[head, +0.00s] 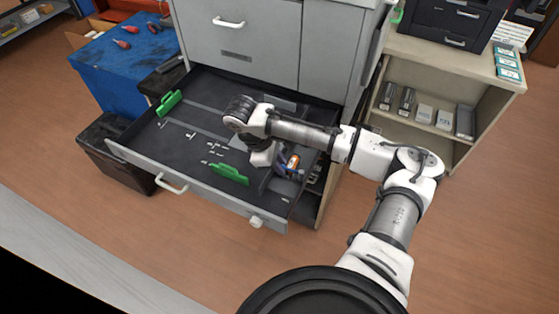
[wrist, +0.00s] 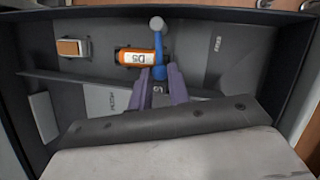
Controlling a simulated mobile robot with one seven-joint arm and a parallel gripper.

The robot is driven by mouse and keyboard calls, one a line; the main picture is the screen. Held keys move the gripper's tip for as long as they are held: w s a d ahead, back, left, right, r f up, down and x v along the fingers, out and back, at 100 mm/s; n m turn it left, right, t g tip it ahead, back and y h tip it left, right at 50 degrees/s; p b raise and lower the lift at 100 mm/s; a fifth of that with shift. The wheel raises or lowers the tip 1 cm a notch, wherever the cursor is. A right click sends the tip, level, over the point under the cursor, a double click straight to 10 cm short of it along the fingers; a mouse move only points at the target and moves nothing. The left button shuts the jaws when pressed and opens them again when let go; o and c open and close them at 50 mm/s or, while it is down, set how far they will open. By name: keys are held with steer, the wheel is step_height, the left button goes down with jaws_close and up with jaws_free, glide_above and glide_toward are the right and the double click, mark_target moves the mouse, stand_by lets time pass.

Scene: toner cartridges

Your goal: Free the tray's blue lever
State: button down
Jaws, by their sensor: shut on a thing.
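The tray (head: 185,135) is a dark drawer pulled out of the grey machine. In the wrist view the blue lever (wrist: 159,46) has a round grey knob at its end. An orange cylinder (wrist: 130,57) with a white label reading "D5" lies across beside the lever, its right end against or very near it; orange also shows in the head view (head: 293,161). My gripper (wrist: 160,72) has its purple fingers on both sides of the lever's lower blue part and appears shut on it. My wrist partly hides this spot in the head view.
Green handles (head: 229,174) and small white pieces lie in the tray. A smaller orange-and-white piece (wrist: 72,47) is at the left in the wrist view. Dark walls bound the compartment. A blue bench (head: 115,65) and cartridge shelf (head: 425,115) flank the machine.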

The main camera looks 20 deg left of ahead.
steer(key=s+n, duration=0.1)
steer(key=n, duration=0.1)
steer(key=s+d+n+t+y+b, duration=0.1)
steer(key=n, duration=0.1)
steer(key=shift+s+f, duration=0.1)
steer(key=shift+s, duration=0.05)
steer(key=n+b, duration=0.1)
steer(key=s+n+t+y+b, duration=0.1)
steer(key=n, duration=0.1)
steer(key=shift+d, duration=0.4)
steer(key=n+b, duration=0.1)
steer(key=s+d+n+y+b, duration=0.1)
steer(key=n, duration=0.1)
steer(key=shift+s+d, duration=0.15)
steer(key=shift+d, duration=0.1)
steer(key=shift+s+d+n+y+b, duration=0.15)
steer(key=shift+d+n+y+b, duration=0.25)
steer(key=shift+n, duration=0.4)
steer(key=shift+s+d+n+y+b, duration=0.15)
steer(key=shift+d+n+y+b, duration=0.2)
steer(key=shift+n, duration=0.45)
steer(key=c, duration=1.3)
jaws_free()
steer(key=shift+a, duration=0.1)
